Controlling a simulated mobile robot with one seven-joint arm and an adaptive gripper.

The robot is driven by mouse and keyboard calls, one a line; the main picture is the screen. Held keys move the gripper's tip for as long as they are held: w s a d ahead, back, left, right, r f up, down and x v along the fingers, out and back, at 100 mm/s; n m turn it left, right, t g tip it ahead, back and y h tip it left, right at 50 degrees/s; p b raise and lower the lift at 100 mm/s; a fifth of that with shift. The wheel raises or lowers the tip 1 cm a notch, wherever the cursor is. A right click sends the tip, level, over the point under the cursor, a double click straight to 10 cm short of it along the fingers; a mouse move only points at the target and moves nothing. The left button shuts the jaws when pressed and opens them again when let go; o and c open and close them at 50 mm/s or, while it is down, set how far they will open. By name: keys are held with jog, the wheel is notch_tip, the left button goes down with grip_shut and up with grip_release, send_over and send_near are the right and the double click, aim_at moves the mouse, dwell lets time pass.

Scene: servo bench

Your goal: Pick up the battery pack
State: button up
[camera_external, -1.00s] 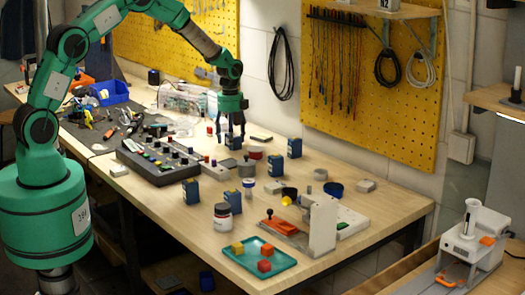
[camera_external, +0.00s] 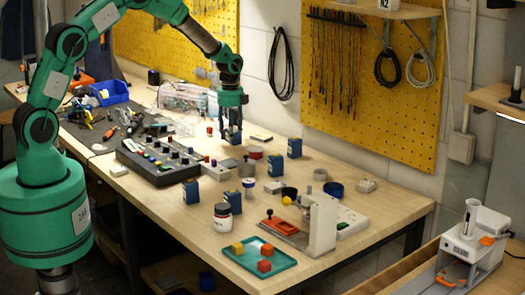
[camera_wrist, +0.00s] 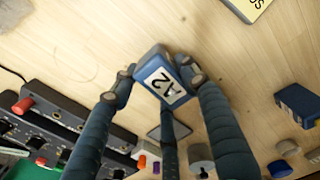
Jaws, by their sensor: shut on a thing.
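The battery pack is a small blue box with a white label in the wrist view (camera_wrist: 152,58). My gripper (camera_wrist: 157,80) has its dark fingers closed on both sides of it. In the external view my gripper (camera_external: 232,130) hangs over the back middle of the bench, with the blue pack (camera_external: 236,139) between its fingers, seemingly just above the bench top.
A black control panel (camera_external: 158,166) with coloured knobs lies left of my gripper. Grey and red cylinders stand just to its right.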

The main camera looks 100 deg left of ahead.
notch_tip(320, 180, up, 8)
jog(key=shift+r+p, duration=0.1)
jog(key=shift+p, duration=0.3)
dwell(0.8)
